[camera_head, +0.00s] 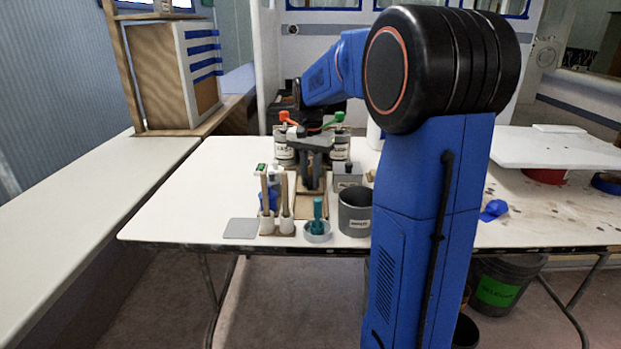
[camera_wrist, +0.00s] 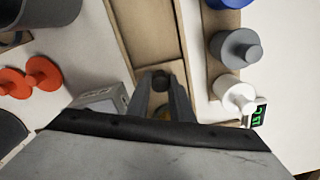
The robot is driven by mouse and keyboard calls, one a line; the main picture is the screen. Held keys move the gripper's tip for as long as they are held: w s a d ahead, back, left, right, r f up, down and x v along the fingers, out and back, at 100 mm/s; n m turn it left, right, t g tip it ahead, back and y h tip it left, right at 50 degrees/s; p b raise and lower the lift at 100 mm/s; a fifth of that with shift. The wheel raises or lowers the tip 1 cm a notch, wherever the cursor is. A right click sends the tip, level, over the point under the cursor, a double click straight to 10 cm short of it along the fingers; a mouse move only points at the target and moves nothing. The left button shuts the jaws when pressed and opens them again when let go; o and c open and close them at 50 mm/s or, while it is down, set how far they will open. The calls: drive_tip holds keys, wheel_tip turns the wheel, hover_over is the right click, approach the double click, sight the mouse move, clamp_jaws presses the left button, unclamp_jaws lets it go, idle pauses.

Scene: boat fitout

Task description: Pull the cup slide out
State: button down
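A long wooden slide (camera_wrist: 158,38) in a raised-edged wooden channel runs away from my gripper in the wrist view. I take it to be the cup slide; no label on it shows. A small dark round knob (camera_wrist: 160,83) stands at its near part. My gripper (camera_wrist: 162,80) points down over it, its two fingers apart with the knob between them. I cannot tell whether the fingers touch the knob. In the head view my gripper (camera_head: 314,186) is above the wooden channel (camera_head: 311,208) on the white table, and the fingertips are hard to make out.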

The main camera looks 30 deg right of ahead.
drive_tip(key=s+a, duration=0.2)
drive_tip(key=s, duration=0.1)
drive_tip(key=s+a, duration=0.2)
drive_tip(key=s, duration=0.2)
drive_tip(key=s+a, duration=0.3)
drive_tip(key=shift+s, duration=0.2)
drive_tip(key=c, duration=1.6)
unclamp_jaws()
drive_tip(key=shift+o, duration=0.2)
wheel_tip(320, 180, up, 17)
drive_tip(key=shift+r, duration=0.2)
